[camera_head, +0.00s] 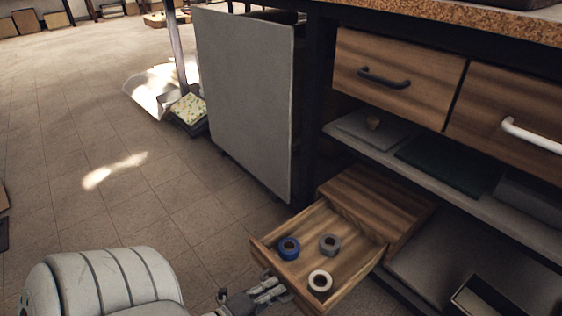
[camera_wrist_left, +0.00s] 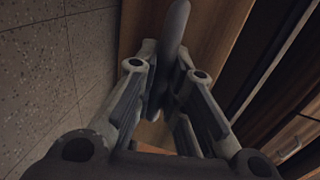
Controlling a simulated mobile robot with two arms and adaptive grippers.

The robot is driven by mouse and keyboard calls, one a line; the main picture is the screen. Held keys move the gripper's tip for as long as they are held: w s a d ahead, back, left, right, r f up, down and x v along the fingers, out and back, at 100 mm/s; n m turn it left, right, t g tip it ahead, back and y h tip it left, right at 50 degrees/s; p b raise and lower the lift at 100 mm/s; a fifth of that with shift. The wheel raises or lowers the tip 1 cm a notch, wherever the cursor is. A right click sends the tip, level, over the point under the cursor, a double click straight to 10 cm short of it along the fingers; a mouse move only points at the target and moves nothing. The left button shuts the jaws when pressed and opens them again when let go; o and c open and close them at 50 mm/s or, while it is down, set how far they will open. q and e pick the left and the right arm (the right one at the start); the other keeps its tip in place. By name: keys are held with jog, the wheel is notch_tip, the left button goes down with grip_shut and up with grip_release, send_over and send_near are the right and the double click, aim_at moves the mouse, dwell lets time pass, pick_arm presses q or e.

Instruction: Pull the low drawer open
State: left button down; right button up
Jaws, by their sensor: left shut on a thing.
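The low drawer (camera_head: 344,262) is a wooden drawer on the bottom level under the workbench. It stands pulled out of its wooden case (camera_head: 378,205). Inside lie a blue roll (camera_head: 289,247), a grey roll (camera_head: 330,244) and a white roll (camera_head: 320,281). My left gripper (camera_head: 272,288) is at the drawer's front face, low in the head view. In the left wrist view its fingers (camera_wrist_left: 165,100) are shut on the dark drawer handle (camera_wrist_left: 174,40), with the wooden front behind it. In the head view the handle is hidden. My right gripper is not in view.
Above are two wooden drawers, one with a black handle (camera_head: 384,77) and one with a white handle (camera_head: 531,135). A grey shelf (camera_head: 460,195) runs between. A grey panel (camera_head: 245,100) stands left of the low drawer. The tiled floor (camera_head: 150,200) in front is clear.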

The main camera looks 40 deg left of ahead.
pick_arm(q)
jog(key=shift+s, duration=0.3)
jog(key=c, duration=1.8)
grip_release()
jog(key=shift+o, duration=0.2)
jog(key=v, duration=1.2)
jog(key=shift+a, duration=0.1)
